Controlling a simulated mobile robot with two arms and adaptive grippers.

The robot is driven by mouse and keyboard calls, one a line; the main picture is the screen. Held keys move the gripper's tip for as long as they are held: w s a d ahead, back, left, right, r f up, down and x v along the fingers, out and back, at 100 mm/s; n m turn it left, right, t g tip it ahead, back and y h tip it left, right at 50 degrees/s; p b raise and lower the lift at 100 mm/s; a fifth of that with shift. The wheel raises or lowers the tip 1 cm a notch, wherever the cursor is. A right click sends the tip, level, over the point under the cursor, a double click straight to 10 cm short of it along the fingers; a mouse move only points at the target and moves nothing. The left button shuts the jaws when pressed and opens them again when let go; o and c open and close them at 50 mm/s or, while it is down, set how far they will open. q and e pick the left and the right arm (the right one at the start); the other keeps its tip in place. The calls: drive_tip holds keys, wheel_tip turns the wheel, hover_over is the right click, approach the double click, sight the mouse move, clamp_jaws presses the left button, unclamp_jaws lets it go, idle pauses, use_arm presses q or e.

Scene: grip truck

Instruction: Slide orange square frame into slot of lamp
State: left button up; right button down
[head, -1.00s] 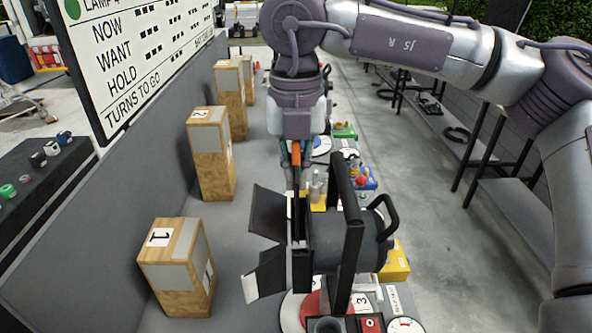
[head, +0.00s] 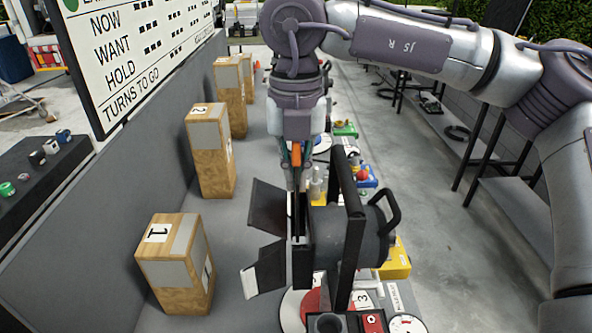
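The lamp (head: 345,235) is a dark can with open barn-door flaps on its left and a handle on its right, held in an upright black bracket (head: 351,232). A narrow slot shows at its front, just right of the flaps. My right gripper (head: 296,174) points down above this slot. It appears shut on the orange square frame (head: 296,157), of which only a small orange strip shows between the fingers. The frame is nearly edge-on. How far its lower part sits in the slot cannot be told. My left gripper is out of view.
Wooden blocks with number labels (head: 175,265) stand on the grey table (head: 245,215) left of the lamp. A lettered board (head: 140,50) rises at upper left. Coloured devices, including a yellow one (head: 396,262), crowd beside and below the lamp.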

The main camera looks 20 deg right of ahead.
drive_tip(key=shift+f+b, duration=4.65)
drive_tip(key=shift+f, duration=0.5)
drive_tip(key=c, duration=1.3)
unclamp_jaws()
drive_tip(key=shift+s+r, duration=0.1)
drive_tip(key=shift+o, duration=0.3)
wheel_tip(320, 180, up, 12)
drive_tip(key=shift+r, duration=0.2)
